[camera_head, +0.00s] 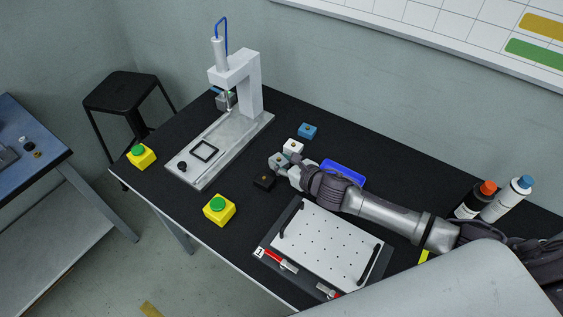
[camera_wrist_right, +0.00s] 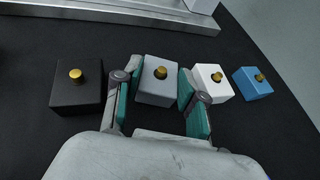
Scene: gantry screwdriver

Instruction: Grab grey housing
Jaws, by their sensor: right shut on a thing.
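The grey housing (camera_head: 276,160) is a small block on the black table, and in the right wrist view (camera_wrist_right: 160,88) a brass knob stands on its top. My right gripper (camera_head: 284,168) reaches it from the right. In the right wrist view the teal-padded fingers of the gripper (camera_wrist_right: 160,92) stand on either side of the grey housing, shut on it. The housing looks upright and at table level; whether it is lifted at all I cannot tell. My left gripper is not in view.
A black housing (camera_wrist_right: 78,92), a white housing (camera_wrist_right: 213,84) and a blue housing (camera_wrist_right: 252,84) stand in a row with the grey one. The gantry screwdriver (camera_head: 240,85) is behind left. A blue tray (camera_head: 345,172) and a perforated plate (camera_head: 325,245) lie near my right arm.

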